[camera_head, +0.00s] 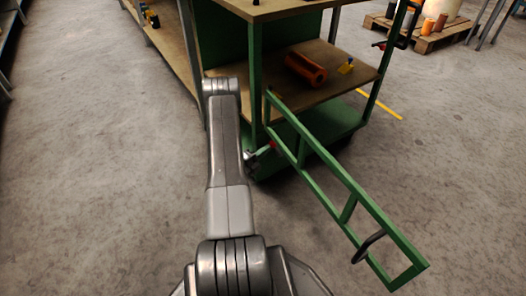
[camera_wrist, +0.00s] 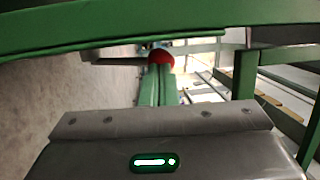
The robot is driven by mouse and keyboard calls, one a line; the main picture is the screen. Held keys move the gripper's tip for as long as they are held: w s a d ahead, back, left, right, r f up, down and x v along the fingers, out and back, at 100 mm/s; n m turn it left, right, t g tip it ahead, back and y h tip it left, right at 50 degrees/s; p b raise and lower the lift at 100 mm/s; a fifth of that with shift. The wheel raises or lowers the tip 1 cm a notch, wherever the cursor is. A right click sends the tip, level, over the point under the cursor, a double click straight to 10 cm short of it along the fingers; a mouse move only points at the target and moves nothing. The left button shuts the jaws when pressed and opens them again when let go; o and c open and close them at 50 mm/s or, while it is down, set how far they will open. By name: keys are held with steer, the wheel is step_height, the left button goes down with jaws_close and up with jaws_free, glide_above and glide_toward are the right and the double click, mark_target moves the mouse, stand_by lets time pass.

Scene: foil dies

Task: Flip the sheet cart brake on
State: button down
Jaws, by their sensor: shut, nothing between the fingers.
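The sheet cart is a green-framed cart with wooden shelves (camera_head: 345,72). A small red knob (camera_head: 273,144) sits low by its front left post. In the wrist view a round red knob (camera_wrist: 161,57) shows at the end of a dark bar, just beyond a green beam. I take this to be the brake handle, but cannot tell its position. My gripper (camera_head: 259,153) is close beside the red knob, partly hidden behind my arm. It is shut and empty. I cannot tell whether it touches the knob.
A green ladder-like frame (camera_head: 345,213) with a dark handle (camera_head: 368,246) sticks out from the cart toward the lower right. A pallet (camera_head: 428,36) stands back right. The left floor is clear.

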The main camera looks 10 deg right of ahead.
mark_target(271, 142)
steer(key=d+r+y+p, duration=0.1)
steer(key=w+d+r+g+y+p, duration=0.1)
steer(key=d, duration=0.1)
steer(key=shift+w+d+r+m+p, duration=0.1)
steer(key=shift+d+r+m+p, duration=0.2)
steer(key=shift+r+p, duration=0.1)
steer(key=shift+a, duration=0.15)
steer(key=shift+a, duration=0.2)
steer(key=r+p+v, duration=0.2)
steer(key=v, duration=1.1)
steer(key=shift+p, duration=0.35)
steer(key=shift+a+f, duration=0.1)
